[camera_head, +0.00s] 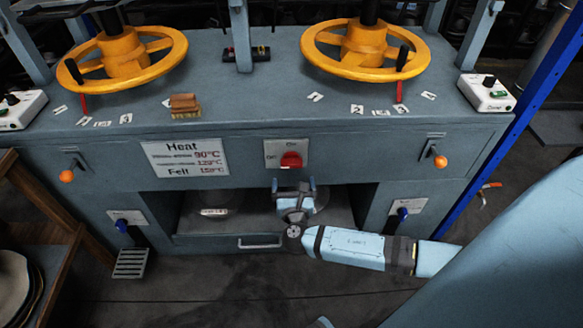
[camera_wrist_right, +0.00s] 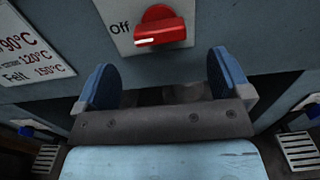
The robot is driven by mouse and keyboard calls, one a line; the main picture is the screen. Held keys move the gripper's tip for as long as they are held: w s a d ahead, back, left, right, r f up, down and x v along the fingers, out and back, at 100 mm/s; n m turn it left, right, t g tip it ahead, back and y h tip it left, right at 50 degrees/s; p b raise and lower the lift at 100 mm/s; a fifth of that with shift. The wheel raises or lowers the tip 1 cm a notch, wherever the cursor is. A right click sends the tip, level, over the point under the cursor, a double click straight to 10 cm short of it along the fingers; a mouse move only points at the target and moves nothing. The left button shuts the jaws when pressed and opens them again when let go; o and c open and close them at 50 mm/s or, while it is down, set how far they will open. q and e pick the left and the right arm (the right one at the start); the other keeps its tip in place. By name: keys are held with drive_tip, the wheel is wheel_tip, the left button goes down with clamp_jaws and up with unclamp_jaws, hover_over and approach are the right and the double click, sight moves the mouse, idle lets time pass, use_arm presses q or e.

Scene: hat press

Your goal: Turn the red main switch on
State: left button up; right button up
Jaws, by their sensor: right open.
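The red main switch (camera_head: 291,160) is a knob on a pale plate (camera_head: 272,152) on the front of the grey press, marked Off at its left and On above. In the right wrist view the red knob (camera_wrist_right: 160,27) lies with its handle roughly horizontal, its pale end toward the Off label. My right gripper (camera_head: 293,187) is just below the switch in the head view. In the right wrist view its blue fingers (camera_wrist_right: 161,80) are wide apart and empty, with the knob beyond and between them, not touched. My left gripper is not in view.
Two yellow handwheels (camera_head: 125,58) (camera_head: 366,49) stand on the press top. A heat sign (camera_head: 186,158) is left of the switch. Orange-knobbed levers (camera_head: 67,176) (camera_head: 440,161) stick out at both sides. An open recess with a drawer handle (camera_head: 261,241) lies below. A wooden shelf (camera_head: 58,265) stands at the left.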

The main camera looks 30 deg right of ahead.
sight(292, 167)
drive_tip(key=b+x, duration=0.1)
drive_tip(key=x, duration=0.6)
drive_tip(key=shift+w, duration=0.15)
drive_tip(key=c, duration=0.9)
